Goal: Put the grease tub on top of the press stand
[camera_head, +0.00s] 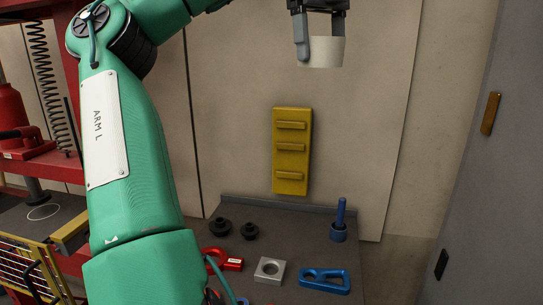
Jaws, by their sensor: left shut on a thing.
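A pale cream tub (326,54), which looks like the grease tub, is held high at the top of the head view. My left gripper (320,40) is shut on it, with one grey finger showing against its left side; the gripper's upper part is cut off by the top edge. The tub hangs in the air in front of the pale wall panel. A red press stand (62,165) is at the far left, partly hidden behind my green left arm. Its top is outside the picture. My right gripper is not in view.
A grey bench (300,220) holds black knobs (219,227), a red part (224,260), a metal block (269,270), a blue bracket (325,281) and a blue post (339,222). A yellow rack (292,152) is behind. A yellow guard (27,268) is lower left.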

